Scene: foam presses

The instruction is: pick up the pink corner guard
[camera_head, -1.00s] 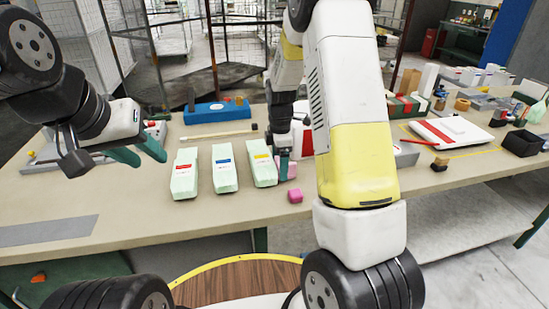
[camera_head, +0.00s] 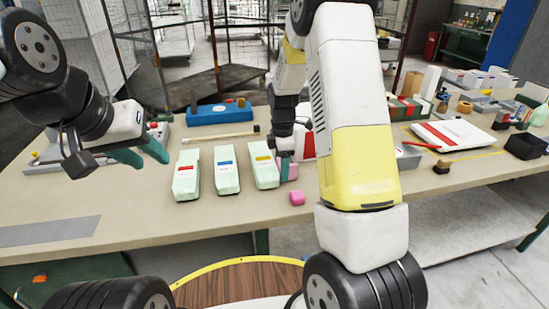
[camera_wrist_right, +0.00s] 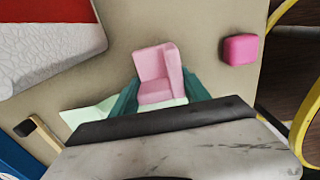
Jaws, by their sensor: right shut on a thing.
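A light pink corner guard (camera_wrist_right: 160,76) with an L-like shape sits between the teal fingers of my right gripper (camera_wrist_right: 158,97) in the right wrist view. The fingers are shut on its near part. In the head view the corner guard (camera_head: 292,171) shows only partly beside the right gripper (camera_head: 285,167), just right of the rightmost pale green block. I cannot tell whether it touches the table. My left gripper (camera_head: 140,157) is open and empty above the left part of the table.
Three pale green blocks with red, blue and yellow labels (camera_head: 226,170) stand left of the right gripper. A brighter pink cube (camera_head: 297,198) lies close by, also in the right wrist view (camera_wrist_right: 241,49). A blue holder (camera_head: 218,113) is behind. The table's front left is mostly clear.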

